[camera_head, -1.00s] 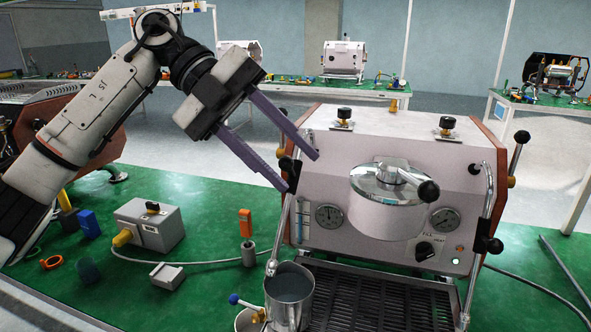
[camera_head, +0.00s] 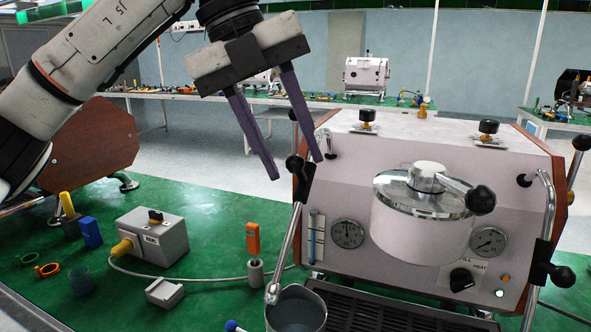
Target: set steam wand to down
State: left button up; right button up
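The espresso machine (camera_head: 345,207) stands on the green bench, white-fronted with two gauges and a round group head (camera_head: 424,215). Its left steam wand (camera_head: 285,252) is a metal tube with a black grip, slanting down so its tip is at a metal pitcher (camera_head: 297,312). A right steam wand (camera_head: 535,285) hangs at the machine's right side. Black-knobbed levers (camera_head: 294,163) show near the left wand's top. My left gripper (camera_head: 297,171) is open, its two purple fingers pointing down, beside and apparently close to the left lever; contact cannot be told. My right gripper is not in view.
A grey box (camera_head: 152,238) with a cable, an orange-topped tool (camera_head: 253,242) and small coloured parts lie on the green bench at left. A dark drip tray (camera_head: 385,315) lies under the group head. Other benches stand behind.

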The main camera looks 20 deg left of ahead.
pick_arm(q)
jog(key=shift+x, duration=1.25)
